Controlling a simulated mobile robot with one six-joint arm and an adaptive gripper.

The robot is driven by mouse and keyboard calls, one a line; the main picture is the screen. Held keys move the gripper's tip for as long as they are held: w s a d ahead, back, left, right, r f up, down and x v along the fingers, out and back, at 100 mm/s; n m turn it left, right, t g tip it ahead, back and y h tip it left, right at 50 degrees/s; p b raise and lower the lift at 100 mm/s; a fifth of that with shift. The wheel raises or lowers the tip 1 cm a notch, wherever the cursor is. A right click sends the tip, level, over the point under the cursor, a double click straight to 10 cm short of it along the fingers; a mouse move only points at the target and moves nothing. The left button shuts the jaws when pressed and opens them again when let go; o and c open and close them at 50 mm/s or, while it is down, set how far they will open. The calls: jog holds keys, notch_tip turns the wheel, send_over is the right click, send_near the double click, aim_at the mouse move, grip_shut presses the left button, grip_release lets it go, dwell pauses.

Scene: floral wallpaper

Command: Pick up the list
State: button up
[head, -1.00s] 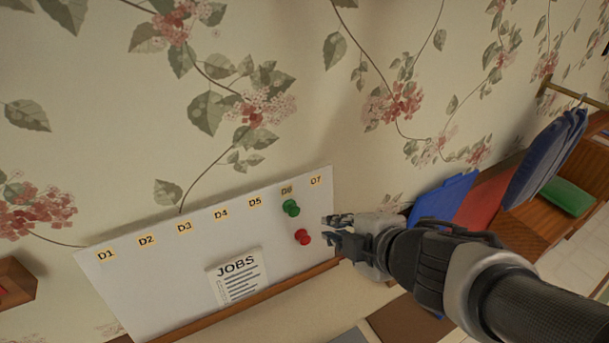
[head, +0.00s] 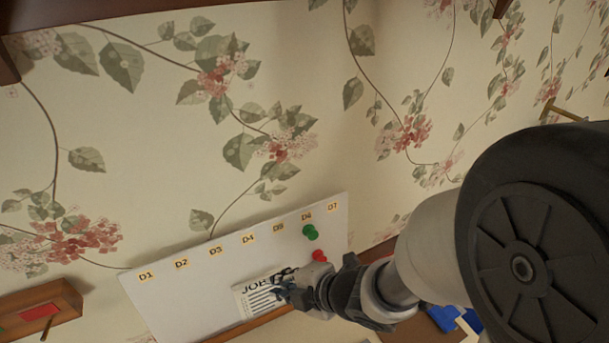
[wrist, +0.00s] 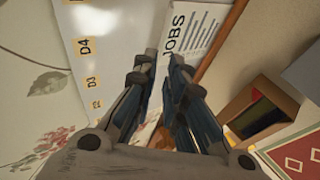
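The list, a white sheet headed JOBS (head: 256,299), is on the lower part of a white board (head: 185,297) on the wall. My gripper (head: 281,288) is at the right side of the list and covers part of it and its heading. In the wrist view the list (wrist: 196,36) lies just beyond my fingertips (wrist: 164,56), nearer the right one. The fingers are apart with a narrow gap and nothing between them. I cannot tell whether a fingertip touches the sheet.
The board has yellow labels D1 to D7 along its top. A green pin (head: 310,232) and a red pin (head: 319,256) stick out on its right. A wooden ledge (head: 250,328) runs below. A wooden box (head: 45,310) is on the wall at left.

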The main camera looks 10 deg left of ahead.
aim_at(259, 279)
jog(key=b+x, duration=0.1)
jog(key=x, duration=0.8)
jog(key=shift+w+a+f, duration=0.15)
jog(key=shift+a+f, duration=0.05)
jog(key=shift+f, duration=0.1)
jog(key=shift+d, duration=0.1)
grip_shut()
jog(key=shift+r, duration=0.15)
